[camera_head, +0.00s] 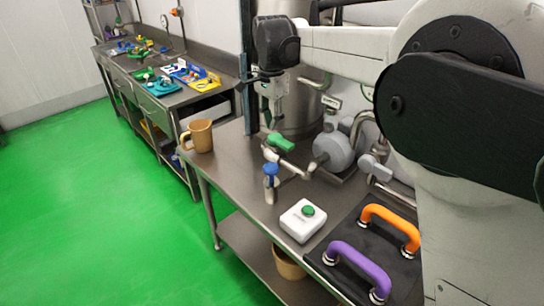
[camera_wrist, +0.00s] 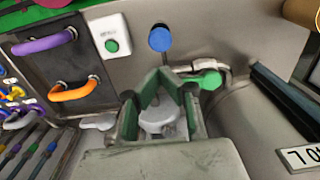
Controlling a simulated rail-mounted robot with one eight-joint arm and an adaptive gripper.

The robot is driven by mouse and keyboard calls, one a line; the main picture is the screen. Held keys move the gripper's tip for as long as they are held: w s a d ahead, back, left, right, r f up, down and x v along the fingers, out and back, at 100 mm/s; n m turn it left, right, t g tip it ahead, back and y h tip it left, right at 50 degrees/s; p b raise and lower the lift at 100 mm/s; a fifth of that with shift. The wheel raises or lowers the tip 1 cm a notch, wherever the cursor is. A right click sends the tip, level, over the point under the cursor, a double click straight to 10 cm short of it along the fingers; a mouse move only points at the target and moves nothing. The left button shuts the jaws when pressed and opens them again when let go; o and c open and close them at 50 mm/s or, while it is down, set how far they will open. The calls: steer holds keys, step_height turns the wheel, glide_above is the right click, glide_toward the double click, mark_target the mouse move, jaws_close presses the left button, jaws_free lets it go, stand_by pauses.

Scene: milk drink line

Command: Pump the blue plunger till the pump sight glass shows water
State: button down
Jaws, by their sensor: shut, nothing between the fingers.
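The blue plunger (camera_head: 271,169) stands upright on the steel table, its blue knob above a pale cylinder. In the wrist view its round blue knob (camera_wrist: 159,39) lies beyond my fingertips, apart from them. My gripper (camera_head: 276,118) hangs above the table behind the plunger in the head view, higher than it and not touching it. In the wrist view my gripper (camera_wrist: 163,76) has its fingers shut and empty. A grey round pump body (camera_head: 333,151) stands right of the plunger. I cannot make out the sight glass or any water in it.
A green-handled valve (camera_head: 280,142) and pipework sit close behind the plunger. A white box with a green button (camera_head: 303,220), a black panel with orange (camera_head: 391,228) and purple (camera_head: 358,268) handles stand nearer. A tan mug (camera_head: 200,135) is at the table's left edge.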

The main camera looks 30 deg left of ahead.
mark_target(272, 166)
step_height(272, 166, down, 14)
steer(key=shift+p, duration=0.85)
step_height(272, 166, down, 4)
steer(key=b, duration=0.3)
steer(key=shift+r, duration=0.1)
step_height(272, 166, up, 14)
stand_by(0.7)
steer(key=shift+r, duration=0.1)
stand_by(0.4)
